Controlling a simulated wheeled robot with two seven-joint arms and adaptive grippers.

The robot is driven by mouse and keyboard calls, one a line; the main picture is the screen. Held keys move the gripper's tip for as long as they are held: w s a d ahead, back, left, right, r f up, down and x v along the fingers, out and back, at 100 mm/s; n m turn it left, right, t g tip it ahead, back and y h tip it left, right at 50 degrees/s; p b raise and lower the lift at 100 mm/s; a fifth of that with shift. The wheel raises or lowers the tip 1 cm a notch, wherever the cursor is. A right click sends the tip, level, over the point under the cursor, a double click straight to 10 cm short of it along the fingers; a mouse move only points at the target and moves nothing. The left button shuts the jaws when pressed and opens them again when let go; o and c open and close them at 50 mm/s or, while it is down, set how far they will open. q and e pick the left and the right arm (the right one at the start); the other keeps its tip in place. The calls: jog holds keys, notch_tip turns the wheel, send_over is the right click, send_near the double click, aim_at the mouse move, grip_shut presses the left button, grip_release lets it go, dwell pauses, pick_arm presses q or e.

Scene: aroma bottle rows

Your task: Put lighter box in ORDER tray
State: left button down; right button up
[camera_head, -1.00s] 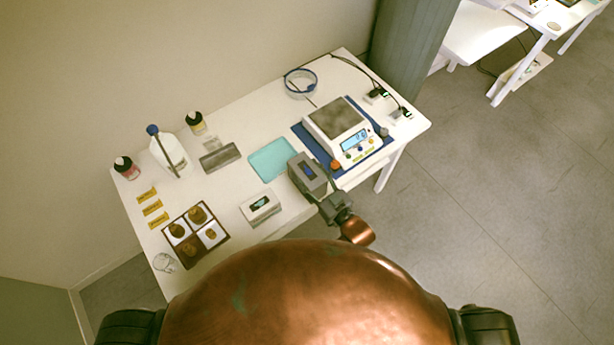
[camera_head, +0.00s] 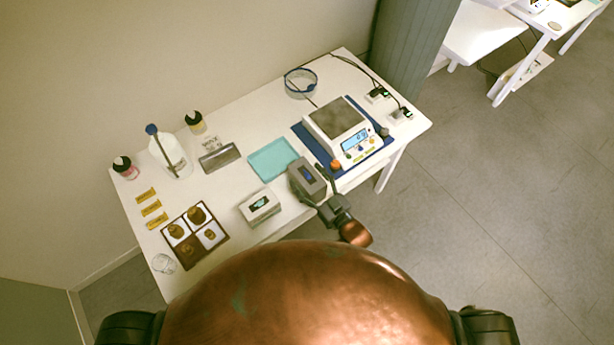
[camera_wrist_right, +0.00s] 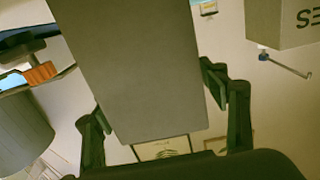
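A grey box (camera_head: 302,187) with a small dark display is at the table's front edge, between the teal tray (camera_head: 262,172) and the scale (camera_head: 346,150). It fills the middle of the right wrist view (camera_wrist_right: 135,70). My right gripper (camera_head: 314,188) has its fingers spread on either side of this box; whether they touch it is hard to tell. The teal tray is empty; no ORDER lettering is readable. My left gripper is not in view.
A blue-rimmed dish (camera_head: 300,83) is at the back. Clear table lies between the tray and dish.

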aim_at(319, 192)
jog(key=shift+r, duration=0.15)
jog(key=v, duration=1.2)
jog(key=shift+p, duration=0.3)
jog(key=d+f+m+g+h, duration=0.15)
jog(key=d+f, duration=0.25)
jog(key=f, duration=0.6)
jog(key=d+f+g+h, duration=0.1)
jog(key=d+f+h, duration=0.25)
jog(key=f, duration=0.55)
jog(key=s+d+f+m+g+h, duration=0.1)
jog(key=s+d+f+g+h, duration=0.1)
jog(key=s+d+f, duration=0.6)
jog(key=s+d+f+m+g+h, duration=0.1)
jog(key=d+f+g, duration=0.15)
jog(key=f, duration=0.95)
jog(key=s+d+f+g+h, duration=0.1)
jog(key=s+f, duration=0.4)
jog(key=s, duration=0.5)
jog(key=s+d+f+m+g+h, duration=0.1)
jog(key=s+d+f+g, duration=0.2)
jog(key=s, duration=0.8)
jog(key=s+d+f+m+g, duration=0.1)
jog(key=s+d+f, duration=0.3)
jog(key=s+f, duration=0.4)
jog(key=shift+s+d+g+h, duration=0.4)
jog(key=shift+s+g, duration=0.5)
jog(key=shift+s, duration=0.35)
jog(key=shift+o, duration=0.7)
jog(key=shift+w, duration=0.1)
